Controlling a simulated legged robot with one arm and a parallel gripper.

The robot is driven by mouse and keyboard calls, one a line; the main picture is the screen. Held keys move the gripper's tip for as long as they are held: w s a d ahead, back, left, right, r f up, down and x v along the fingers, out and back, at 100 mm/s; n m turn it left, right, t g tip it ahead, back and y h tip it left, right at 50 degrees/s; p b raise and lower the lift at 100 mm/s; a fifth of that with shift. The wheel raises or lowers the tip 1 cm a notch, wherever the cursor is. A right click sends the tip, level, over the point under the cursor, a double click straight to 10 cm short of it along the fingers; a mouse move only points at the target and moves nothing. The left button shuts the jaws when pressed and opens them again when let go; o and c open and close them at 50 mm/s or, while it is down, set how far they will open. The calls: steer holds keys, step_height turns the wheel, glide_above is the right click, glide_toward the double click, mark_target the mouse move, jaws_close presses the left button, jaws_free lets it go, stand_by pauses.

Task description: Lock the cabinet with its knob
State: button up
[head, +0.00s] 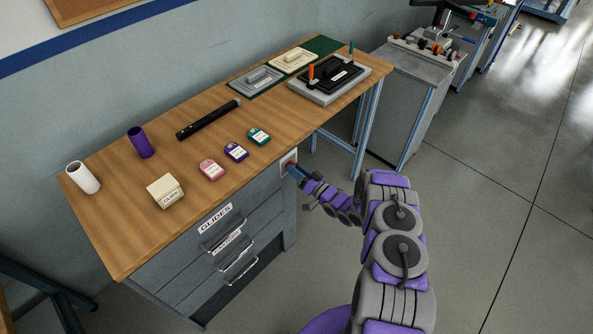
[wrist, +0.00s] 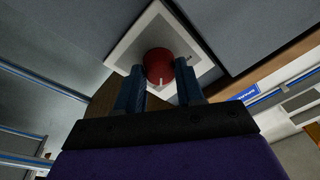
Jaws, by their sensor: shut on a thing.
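The cabinet (head: 262,202) is grey with drawers and stands under the wooden bench top. Its knob (wrist: 160,64) is red with a white mark on its near edge and sits on a white square plate (wrist: 126,48). In the head view the plate (head: 291,157) is on the cabinet front near its right end, just below the bench top. My gripper (wrist: 160,82) is at the knob, with one blue finger on each side, shut on it. In the head view my gripper (head: 293,170) reaches the plate and hides the knob.
The bench top (head: 118,230) holds a white roll (head: 83,177), a purple roll (head: 141,142), a cream box (head: 165,191), a black bar (head: 208,119) and several small labelled packs. Drawer handles (head: 240,267) stick out of the cabinet front. The floor (head: 480,200) to the right is clear.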

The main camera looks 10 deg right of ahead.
steer(key=shift+d+f, duration=0.1)
stand_by(0.3)
steer(key=o, duration=1)
steer(key=shift+o, duration=0.2)
steer(key=p+v, duration=0.3)
steer(key=v, duration=1.4)
steer(key=shift+s, duration=0.15)
steer(key=shift+d, duration=0.15)
